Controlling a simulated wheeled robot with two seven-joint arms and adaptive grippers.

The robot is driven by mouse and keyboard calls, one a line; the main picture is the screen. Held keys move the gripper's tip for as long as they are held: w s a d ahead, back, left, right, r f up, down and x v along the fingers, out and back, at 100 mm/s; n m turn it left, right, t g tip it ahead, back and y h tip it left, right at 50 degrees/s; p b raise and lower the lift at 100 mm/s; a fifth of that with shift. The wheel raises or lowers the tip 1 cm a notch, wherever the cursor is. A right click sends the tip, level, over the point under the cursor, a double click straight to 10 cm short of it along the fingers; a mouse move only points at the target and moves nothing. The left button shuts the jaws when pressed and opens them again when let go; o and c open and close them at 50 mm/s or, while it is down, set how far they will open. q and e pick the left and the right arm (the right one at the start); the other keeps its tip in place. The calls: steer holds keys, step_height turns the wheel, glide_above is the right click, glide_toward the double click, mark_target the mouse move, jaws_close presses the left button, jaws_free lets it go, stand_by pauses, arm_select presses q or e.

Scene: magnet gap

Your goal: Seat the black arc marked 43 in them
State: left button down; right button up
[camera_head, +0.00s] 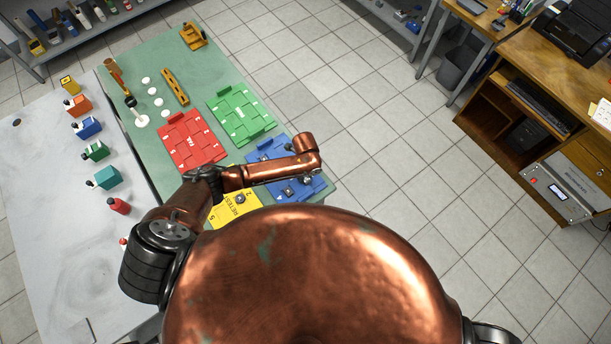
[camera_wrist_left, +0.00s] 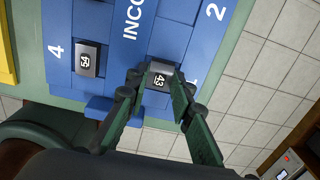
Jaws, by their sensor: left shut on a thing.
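The black arc marked 43 (camera_wrist_left: 158,79) is a small dark block with a grey face and a white number. It sits between the two fingers of my left gripper (camera_wrist_left: 157,88), which are shut on it from both sides. It is over the near end of the blue tray (camera_wrist_left: 115,20), beside a partly covered 1. I cannot tell whether it rests on the tray floor or hangs just above. In the head view my copper left arm reaches over the blue tray (camera_head: 322,184) and hides part of it. My right gripper is not in view.
Another arc, marked 65 (camera_wrist_left: 89,60), lies in the blue tray's slot by the 4. A yellow tray (camera_head: 222,213) lies left of the blue one. Red (camera_head: 192,140) and green (camera_head: 240,113) trays lie behind. Tiled floor (camera_head: 390,150) is clear to the right.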

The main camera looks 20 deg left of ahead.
arm_select(q)
steer(key=shift+f, duration=0.2)
stand_by(0.6)
steer(key=c, duration=1.6)
jaws_free()
steer(key=c, duration=0.5)
steer(key=shift+r, duration=0.1)
step_height(320, 180, up, 4)
steer(key=p, duration=0.4)
steer(key=shift+r, duration=0.25)
steer(key=shift+f, duration=0.1)
